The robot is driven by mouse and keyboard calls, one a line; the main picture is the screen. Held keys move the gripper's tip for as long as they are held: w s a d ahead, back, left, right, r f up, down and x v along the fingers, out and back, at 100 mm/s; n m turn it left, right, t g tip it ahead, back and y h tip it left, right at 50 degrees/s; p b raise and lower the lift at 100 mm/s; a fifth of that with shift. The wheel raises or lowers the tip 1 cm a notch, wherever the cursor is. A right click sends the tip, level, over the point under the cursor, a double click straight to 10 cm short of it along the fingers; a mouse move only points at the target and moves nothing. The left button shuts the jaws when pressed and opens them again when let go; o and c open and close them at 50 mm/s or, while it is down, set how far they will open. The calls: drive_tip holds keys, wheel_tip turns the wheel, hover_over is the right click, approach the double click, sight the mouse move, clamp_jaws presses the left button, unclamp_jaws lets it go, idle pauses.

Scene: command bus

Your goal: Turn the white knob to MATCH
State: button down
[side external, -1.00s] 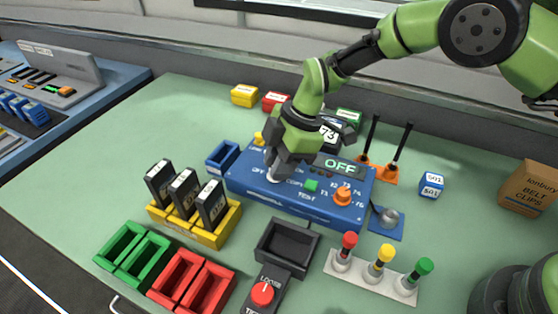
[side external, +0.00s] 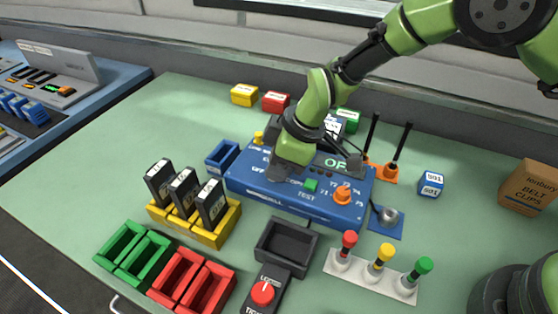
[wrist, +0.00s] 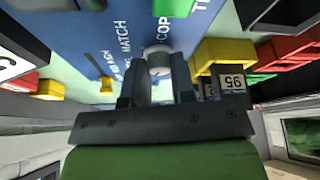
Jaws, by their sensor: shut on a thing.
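The blue panel (side external: 250,185) stands in the middle of the bench, with printed labels, a display and several controls. The white knob (wrist: 158,62) shows in the wrist view between my fingers, on the panel face near the words MATCH and COPY. My gripper (wrist: 158,82) is shut on it. In the side view my gripper (side external: 284,172) is low over the front of the panel and hides the knob. I cannot read which label the knob points to.
A green button (side external: 311,185) and an orange knob (side external: 342,195) sit right of my gripper, and a yellow knob (side external: 258,138) behind-left. A yellow rack (side external: 222,232) of black modules stands left. A black tray (side external: 285,244) lies in front.

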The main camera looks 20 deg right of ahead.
drive_tip(key=m, duration=0.2)
drive_tip(key=m+t+h, duration=0.1)
drive_tip(key=m, duration=0.2)
drive_tip(key=shift+s+a, duration=0.15)
drive_tip(key=shift+s, duration=0.05)
drive_tip(key=m+h, duration=0.1)
drive_tip(key=m, duration=0.1)
drive_tip(key=m+t, duration=0.1)
drive_tip(key=m, duration=0.1)
drive_tip(key=shift+a+h, duration=0.15)
drive_tip(key=shift+h, duration=0.25)
drive_tip(key=m+h, duration=0.1)
drive_tip(key=m, duration=0.3)
drive_tip(key=shift+a+m+h, duration=0.1)
drive_tip(key=shift+m+h, duration=0.3)
drive_tip(key=shift+a+m+h, duration=0.15)
drive_tip(key=shift+m+h, duration=0.55)
drive_tip(key=shift+m, duration=1.3)
drive_tip(key=c, duration=1)
unclamp_jaws()
drive_tip(key=shift+o, duration=0.2)
